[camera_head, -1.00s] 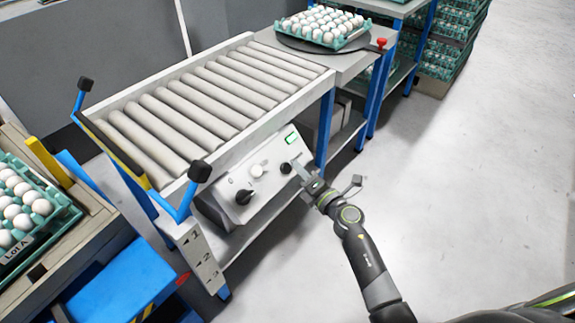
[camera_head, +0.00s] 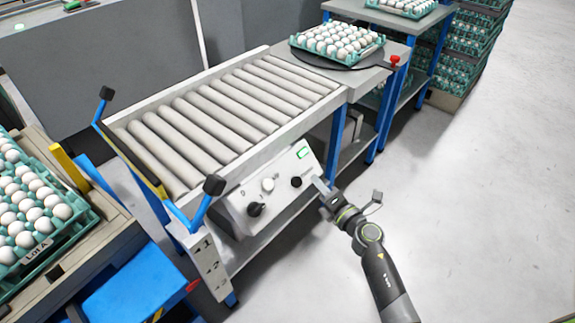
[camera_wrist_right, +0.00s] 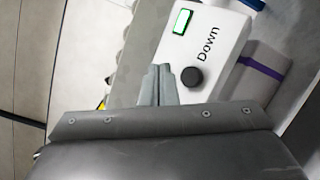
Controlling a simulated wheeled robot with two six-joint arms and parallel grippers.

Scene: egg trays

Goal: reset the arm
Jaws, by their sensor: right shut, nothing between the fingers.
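My right gripper (camera_head: 318,184) is in front of the white control panel (camera_head: 237,207) on the side of the roller conveyor (camera_head: 215,115). Its fingers are together and empty, close to a black knob (camera_head: 296,181). In the right wrist view the shut fingers (camera_wrist_right: 158,84) point up beside the black knob marked "Down" (camera_wrist_right: 192,77), with a lit green window (camera_wrist_right: 182,21) above it. I cannot tell the exact gap between the fingers and the panel. My left gripper is not in view.
An egg tray (camera_head: 374,58) rests on a dark turntable (camera_head: 337,61) at the conveyor's far end. Another egg tray labelled Lot A (camera_head: 93,219) is at the left. Two blue levers with black tops (camera_head: 214,185) rise at the near end. Floor (camera_head: 480,190) is clear at right.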

